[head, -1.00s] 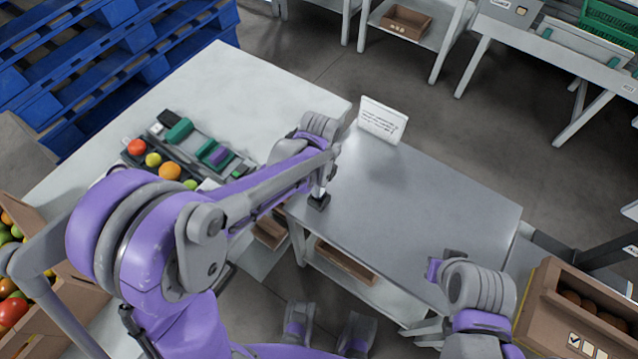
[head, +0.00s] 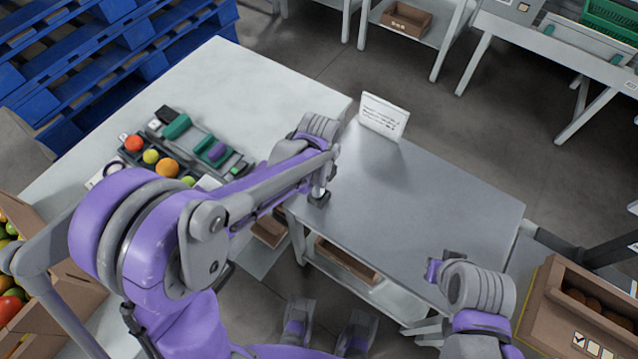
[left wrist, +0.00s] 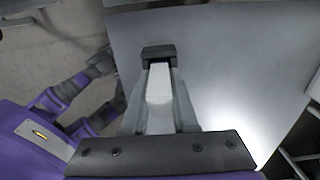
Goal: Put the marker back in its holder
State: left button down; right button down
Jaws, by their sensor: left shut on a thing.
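My left gripper (head: 319,196) is low over the left part of the grey metal table, near its edge. In the left wrist view its fingers (left wrist: 160,100) are shut, with a pale thing (left wrist: 159,86) between them that I take for the marker. A dark block (left wrist: 158,53) sits at the fingertips; I cannot tell whether it belongs to the marker or the gripper, or whether it touches the table. The marker is mostly hidden in the head view. I cannot pick out its holder for certain. My right gripper (head: 436,270) is at the table's front right, its jaws unclear.
The grey metal table (head: 430,205) is mostly bare. A white printed card (head: 382,117) stands at its back left. A brown crate (head: 545,310) is at right.

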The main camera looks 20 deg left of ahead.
pick_arm(q)
jog(key=shift+f+b, duration=0.6)
jog(key=shift+f, duration=0.15)
jog(key=c, duration=0.6)
grip_release()
jog(key=c, duration=0.3)
jog(key=shift+r, duration=0.1)
jog(key=shift+r+p, duration=2.45)
jog(key=shift+r, duration=1.05)
